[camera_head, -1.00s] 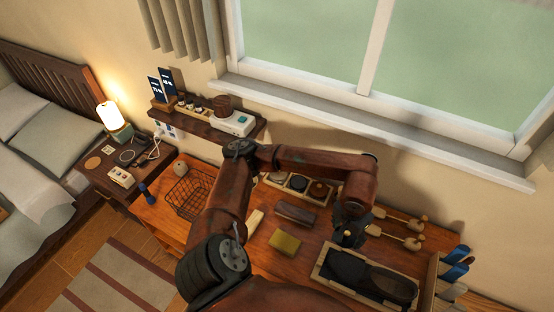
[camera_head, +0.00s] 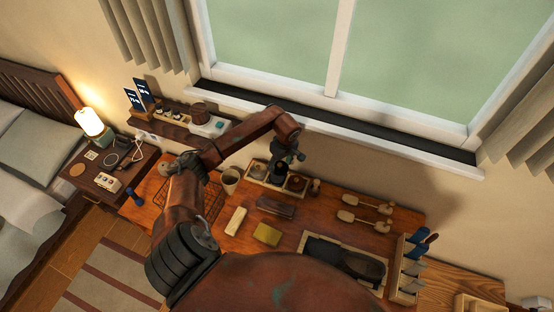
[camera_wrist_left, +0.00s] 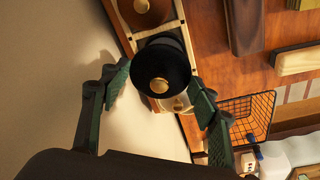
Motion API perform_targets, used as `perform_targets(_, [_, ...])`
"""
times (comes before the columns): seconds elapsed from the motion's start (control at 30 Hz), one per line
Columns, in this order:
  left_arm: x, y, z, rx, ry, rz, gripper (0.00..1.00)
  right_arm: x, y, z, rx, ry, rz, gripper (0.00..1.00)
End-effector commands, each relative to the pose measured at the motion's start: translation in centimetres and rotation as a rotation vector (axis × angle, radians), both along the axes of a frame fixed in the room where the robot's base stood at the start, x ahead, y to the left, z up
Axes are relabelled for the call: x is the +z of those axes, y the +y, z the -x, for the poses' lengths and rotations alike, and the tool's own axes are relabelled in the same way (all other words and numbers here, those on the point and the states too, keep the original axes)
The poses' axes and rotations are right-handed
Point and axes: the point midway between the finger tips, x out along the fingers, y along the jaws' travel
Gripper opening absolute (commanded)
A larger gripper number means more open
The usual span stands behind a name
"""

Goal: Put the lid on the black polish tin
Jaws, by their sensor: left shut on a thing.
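My left gripper (camera_head: 287,160) is over the wooden tin tray (camera_head: 268,186) at the back of the workbench. It is shut on a round black lid with a small gold knob (camera_wrist_left: 158,86). In the left wrist view the black lid (camera_wrist_left: 165,58) sits between the fingertips of the left gripper (camera_wrist_left: 160,92), over a compartment of the tray. The lid covers what is beneath it, so the black polish tin is hidden and I cannot tell whether they touch. A brown tin (camera_head: 297,183) is in the compartment to the right. My right gripper is not in view.
A dark brush (camera_head: 276,206), a yellow block (camera_head: 267,234) and a shoe tray (camera_head: 304,242) lie in front. Wooden shoe trees (camera_head: 365,213) lie right. The wall and window are close behind.

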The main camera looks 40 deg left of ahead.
Motion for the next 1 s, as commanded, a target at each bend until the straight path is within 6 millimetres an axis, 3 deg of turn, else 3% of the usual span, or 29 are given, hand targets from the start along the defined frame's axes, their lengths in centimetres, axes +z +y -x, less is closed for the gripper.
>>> perform_targets(0.17, [-0.7, 1.2, 0.3, 0.058, 0.0, 0.001, 0.42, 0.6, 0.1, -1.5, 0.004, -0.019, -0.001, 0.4])
perform_targets(0.6, [-3.5, 1.1, 0.3, 0.057, 0.001, 0.004, 0.42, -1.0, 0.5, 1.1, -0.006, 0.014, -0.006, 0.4])
perform_targets(1.0, [-6.8, 1.3, 0.3, 0.056, -0.002, -0.001, 0.42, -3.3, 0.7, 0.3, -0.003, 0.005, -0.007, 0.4])
